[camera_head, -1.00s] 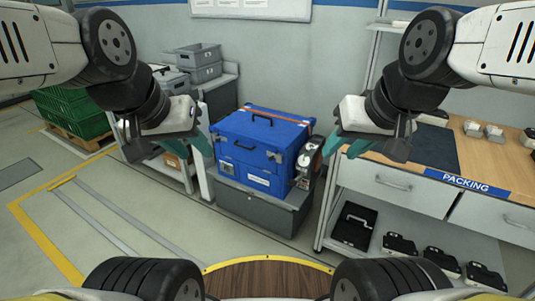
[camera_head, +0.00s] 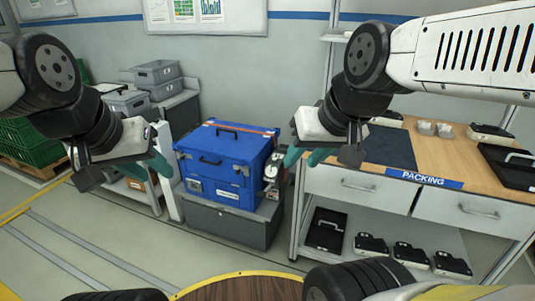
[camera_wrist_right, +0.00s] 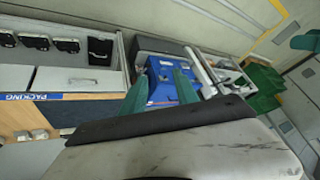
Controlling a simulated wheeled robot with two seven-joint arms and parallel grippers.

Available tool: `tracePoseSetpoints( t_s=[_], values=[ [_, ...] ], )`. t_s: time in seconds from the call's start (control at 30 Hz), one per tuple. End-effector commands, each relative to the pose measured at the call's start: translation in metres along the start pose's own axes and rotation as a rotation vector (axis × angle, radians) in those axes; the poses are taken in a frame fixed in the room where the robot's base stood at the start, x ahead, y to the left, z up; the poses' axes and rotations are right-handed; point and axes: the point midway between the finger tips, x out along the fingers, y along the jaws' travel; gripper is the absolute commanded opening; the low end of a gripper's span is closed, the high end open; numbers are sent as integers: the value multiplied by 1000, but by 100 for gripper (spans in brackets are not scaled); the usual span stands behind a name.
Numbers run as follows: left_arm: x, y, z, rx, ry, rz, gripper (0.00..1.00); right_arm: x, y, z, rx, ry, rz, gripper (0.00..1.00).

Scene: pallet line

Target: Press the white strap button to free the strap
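A blue case (camera_head: 225,165) with black handles stands on a grey block. An orange strap (camera_head: 240,127) runs across its lid. A white and grey strap unit (camera_head: 273,172) sits on its right side; I cannot make out the white button itself. My right gripper (camera_head: 304,158) is open and empty, in front of and to the right of this unit in the picture, apart from it. Its two green fingers stand apart in the right wrist view (camera_wrist_right: 161,92), with the blue case (camera_wrist_right: 162,80) beyond them. My left gripper (camera_head: 150,166) looks open and empty, left of the case.
A packing bench (camera_head: 455,165) stands to the right, with a dark mat (camera_head: 388,146) and small devices. Its lower shelf holds a black tray (camera_head: 326,231) and several devices. Grey bins (camera_head: 155,75) and green crates (camera_head: 22,150) are at left.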

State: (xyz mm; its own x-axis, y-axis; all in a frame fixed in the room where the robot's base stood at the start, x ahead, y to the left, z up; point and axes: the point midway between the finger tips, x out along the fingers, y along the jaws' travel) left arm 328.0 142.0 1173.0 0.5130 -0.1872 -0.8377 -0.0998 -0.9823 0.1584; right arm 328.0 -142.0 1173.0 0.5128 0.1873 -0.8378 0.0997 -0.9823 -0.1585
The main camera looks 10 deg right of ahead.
Motion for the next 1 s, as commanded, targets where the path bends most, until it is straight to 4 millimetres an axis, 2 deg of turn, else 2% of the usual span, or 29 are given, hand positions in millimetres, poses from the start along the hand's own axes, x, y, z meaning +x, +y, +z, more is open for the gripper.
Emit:
tracePoseSetpoints(
  t_s=[0.03,0.17,0.2,1.0],
  values=[
    [0,0,0,0,0,0,36,0,0,0,0,0,0,28],
    [0,0,0,0,0,0,36,0,0,0,0,0,0,3],
    [0,0,0,0,0,0,36,0,0,0,0,0,0,0],
    [0,0,0,0,0,0,36,0,0,0,0,0,0,0]
  ],
)
